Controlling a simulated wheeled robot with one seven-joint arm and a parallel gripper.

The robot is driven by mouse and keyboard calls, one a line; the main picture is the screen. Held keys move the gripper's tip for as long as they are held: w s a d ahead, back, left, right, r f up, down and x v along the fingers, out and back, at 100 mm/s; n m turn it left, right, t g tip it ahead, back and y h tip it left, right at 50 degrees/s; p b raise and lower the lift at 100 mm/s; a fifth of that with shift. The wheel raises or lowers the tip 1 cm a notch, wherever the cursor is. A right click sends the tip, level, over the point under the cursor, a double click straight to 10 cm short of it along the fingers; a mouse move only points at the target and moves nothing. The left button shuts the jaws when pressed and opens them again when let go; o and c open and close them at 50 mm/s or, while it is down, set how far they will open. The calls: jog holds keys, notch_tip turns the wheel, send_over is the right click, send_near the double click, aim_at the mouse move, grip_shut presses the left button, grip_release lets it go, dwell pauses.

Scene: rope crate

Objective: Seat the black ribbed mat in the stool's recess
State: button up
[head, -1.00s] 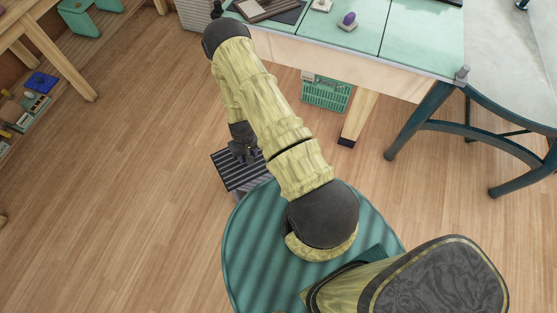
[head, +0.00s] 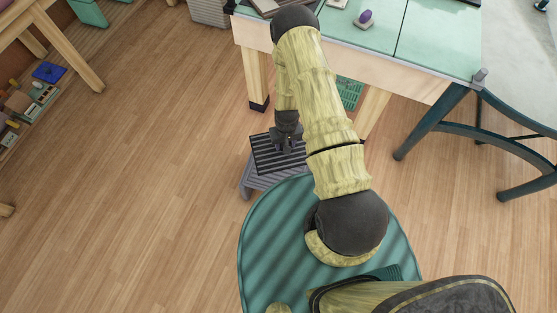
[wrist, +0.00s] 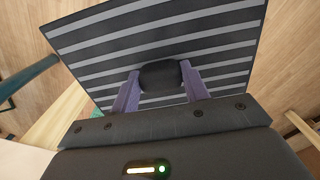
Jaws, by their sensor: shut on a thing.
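The black ribbed mat (head: 263,158) shows in the head view beyond the front of my base, with light stripes across it. It fills much of the wrist view (wrist: 225,42). My gripper (head: 287,146) is shut on the dark knob (wrist: 160,75) at the mat's middle, with one purple finger on each side of it. The grey stool (head: 247,184) shows below the mat, its near side and a leg in sight. The mat covers the stool's recess in the head view. I cannot tell whether mat and stool touch.
A table with a pale green top (head: 440,45) stands beyond the stool. A green crate (head: 350,94) is partly hidden behind my arm. A dark teal curved frame (head: 450,125) stands at the right. The wooden floor (head: 160,180) at the left is clear.

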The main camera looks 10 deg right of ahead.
aim_at(277, 181)
jog(key=shift+w+f+b, duration=0.1)
jog(key=shift+f+b, duration=0.55)
jog(key=shift+b, duration=0.2)
jog(key=w+a+f+m+b, duration=0.1)
jog(key=w+f+m+b, duration=0.1)
jog(key=f+b, duration=0.9)
jog(key=w+a+f+m+b, duration=0.1)
jog(key=f+m+b, duration=0.3)
jog(key=f+b, duration=0.8)
jog(key=shift+w+a+f+b, duration=0.25)
jog(key=shift+w+b, duration=0.5)
jog(key=shift+b, duration=5.55)
jog(key=shift+a+r+p, duration=0.1)
jog(key=shift+r+p, duration=0.1)
jog(key=shift+p, duration=0.15)
jog(key=shift+f+b, duration=1.5)
jog(key=shift+f, duration=1.1)
jog(key=shift+f, duration=0.1)
jog(key=shift+f+b, duration=0.8)
jog(key=shift+f, duration=0.75)
jog(key=shift+f+b, duration=0.3)
jog(key=shift+f, duration=0.4)
